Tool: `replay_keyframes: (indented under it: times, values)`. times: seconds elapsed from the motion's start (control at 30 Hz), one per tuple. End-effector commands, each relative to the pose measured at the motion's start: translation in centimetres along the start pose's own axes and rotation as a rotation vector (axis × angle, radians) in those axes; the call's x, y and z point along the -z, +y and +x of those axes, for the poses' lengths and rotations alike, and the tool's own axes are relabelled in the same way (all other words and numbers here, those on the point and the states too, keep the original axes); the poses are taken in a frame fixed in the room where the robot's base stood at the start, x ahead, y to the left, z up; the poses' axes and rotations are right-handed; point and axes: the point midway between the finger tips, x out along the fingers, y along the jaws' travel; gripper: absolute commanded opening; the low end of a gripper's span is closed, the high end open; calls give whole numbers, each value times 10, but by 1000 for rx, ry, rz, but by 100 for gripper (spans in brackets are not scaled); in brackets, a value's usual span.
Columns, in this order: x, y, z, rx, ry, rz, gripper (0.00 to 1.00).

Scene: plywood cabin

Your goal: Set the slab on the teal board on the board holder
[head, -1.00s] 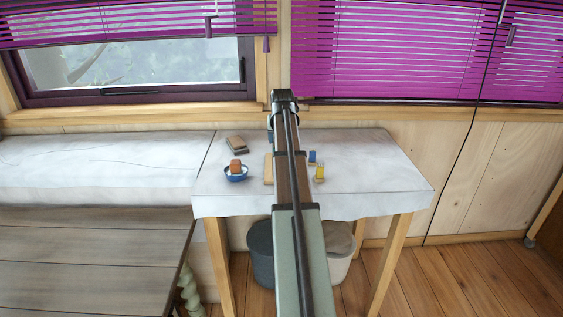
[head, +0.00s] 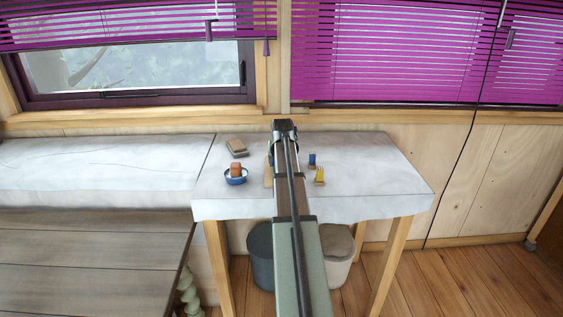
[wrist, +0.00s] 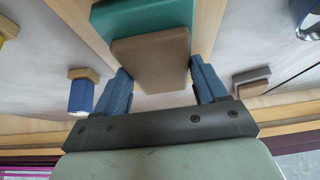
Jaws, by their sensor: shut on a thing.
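My gripper (wrist: 160,70) is shut on a brown slab (wrist: 150,52), with a blue finger on each side of it. The teal board (wrist: 125,16) shows just beyond the slab, which overlaps part of it in the wrist view. I cannot tell whether the slab touches the teal board. Pale wood, seemingly the board holder (wrist: 207,30), shows beside and beyond the teal board. In the head view my arm hides the gripper, the slab and most of the holder. A tan strip of the holder (head: 268,177) shows left of the arm.
On the white-covered table (head: 375,180), a blue bowl (head: 235,180) with an orange-brown block and a stack of flat blocks (head: 237,149) stand left of my arm. A blue piece (head: 312,161) and a yellow piece (head: 320,177) stand to the right. The table's right side is clear.

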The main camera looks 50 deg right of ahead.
Motion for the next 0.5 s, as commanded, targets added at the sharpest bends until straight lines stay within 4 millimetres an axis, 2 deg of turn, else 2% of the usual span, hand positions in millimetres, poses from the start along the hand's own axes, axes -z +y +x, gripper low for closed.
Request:
replay_keyframes:
  times: [0.1,0.13,0.37,0.5]
  values:
    - [-1,0,2,0,1,0,22]
    - [-1,0,2,0,0,0,74]
    - [-1,0,2,0,0,0,96]
    - [-1,0,2,0,0,0,97]
